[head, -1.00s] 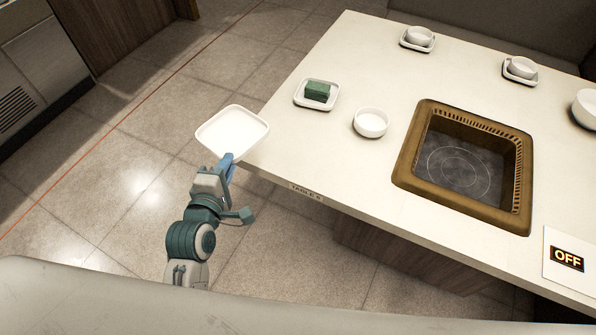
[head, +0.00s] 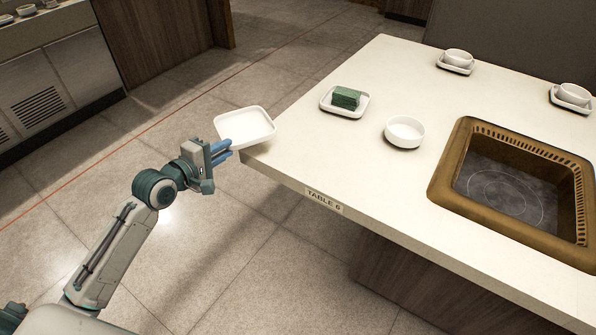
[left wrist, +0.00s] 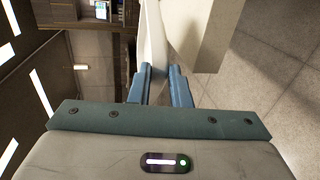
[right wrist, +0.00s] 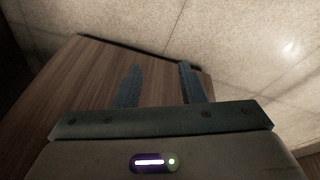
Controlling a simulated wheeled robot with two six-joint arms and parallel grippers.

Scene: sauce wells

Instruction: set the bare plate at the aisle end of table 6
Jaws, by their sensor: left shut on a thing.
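The bare white plate (head: 245,124) is square with a raised rim and nothing on it. My left gripper (head: 226,148) is shut on its near edge and holds it level at the left end of table 6 (head: 300,160). In the picture the plate partly overlaps the table's corner and partly the floor; I cannot tell whether it touches the top. In the left wrist view the plate (left wrist: 153,38) shows edge-on between the fingers, close beside the pale table slab (left wrist: 212,40). My right gripper (right wrist: 160,80) is open and empty, with wood panelling and floor beyond it.
A plate with a green block (head: 346,97) and a white bowl (head: 404,132) stand on the table near that end. A brown-framed sunken cooker (head: 510,185) lies to the right. Bowls on plates (head: 456,60) line the far side. Open floor lies left.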

